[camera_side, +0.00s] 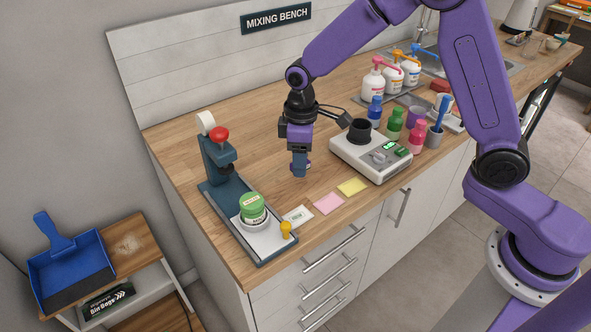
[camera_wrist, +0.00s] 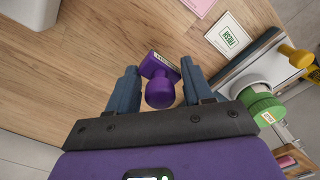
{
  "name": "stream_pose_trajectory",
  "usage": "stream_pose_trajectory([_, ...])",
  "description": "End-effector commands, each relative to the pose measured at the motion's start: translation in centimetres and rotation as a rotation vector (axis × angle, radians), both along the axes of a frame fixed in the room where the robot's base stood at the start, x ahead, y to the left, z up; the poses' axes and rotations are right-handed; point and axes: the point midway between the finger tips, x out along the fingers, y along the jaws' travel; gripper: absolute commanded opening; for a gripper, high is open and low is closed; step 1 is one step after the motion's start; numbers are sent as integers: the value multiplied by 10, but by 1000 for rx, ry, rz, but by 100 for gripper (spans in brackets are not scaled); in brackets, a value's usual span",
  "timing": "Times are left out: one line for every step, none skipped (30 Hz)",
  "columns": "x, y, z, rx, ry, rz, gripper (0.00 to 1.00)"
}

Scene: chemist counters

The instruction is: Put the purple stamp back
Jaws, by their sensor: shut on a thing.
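My gripper (camera_side: 299,168) is over the middle of the wooden counter, fingers pointing down. It is shut on the purple stamp (camera_wrist: 160,92), which shows between the two fingers in the wrist view; its head is a rectangular block with a round knob. In the side view only a bit of purple (camera_side: 308,165) shows beside the fingers. The teal press stand (camera_side: 220,160) with a red knob is to the left of my gripper. A yellow stamp (camera_side: 286,229) stands at the right edge of its base.
A green-lidded jar (camera_side: 252,207) stands on the press base. A white card with green print (camera_side: 298,216), a pink note (camera_side: 328,203) and a yellow note (camera_side: 352,187) lie along the front edge. A white device (camera_side: 371,155) and several bottles are to the right.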

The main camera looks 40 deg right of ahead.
Motion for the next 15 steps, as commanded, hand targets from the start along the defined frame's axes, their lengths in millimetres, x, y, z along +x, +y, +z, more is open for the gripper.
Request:
stream_pose_trajectory([4,1,-4,-1,1,-1,31])
stream_pose_trajectory([5,1,-6,-1,1,-1,31])
stream_pose_trajectory([6,2,-8,-1,1,-1,31])
stream_pose_trajectory([7,2,-9,-1,1,-1,31])
stream_pose_trajectory([8,2,-9,0,0,-1,31])
stream_pose_trajectory([9,3,-11,0,0,-1,31])
stream_pose_trajectory([11,3,-13,0,0,-1,31])
stream_pose_trajectory([12,4,-15,0,0,-1,31])
stream_pose_trajectory([14,4,-20,0,1,-1,31])
stream_pose_trajectory([13,4,-25,-2,3,-1,31])
stream_pose_trajectory([13,4,-30,-2,4,-1,31])
stream_pose_trajectory([13,4,-35,-2,3,0,31])
stream_pose_trajectory([13,4,-38,-2,3,0,31])
stream_pose_trajectory([13,4,-41,-1,2,0,31])
stream_pose_trajectory([13,4,-44,-1,1,-1,31])
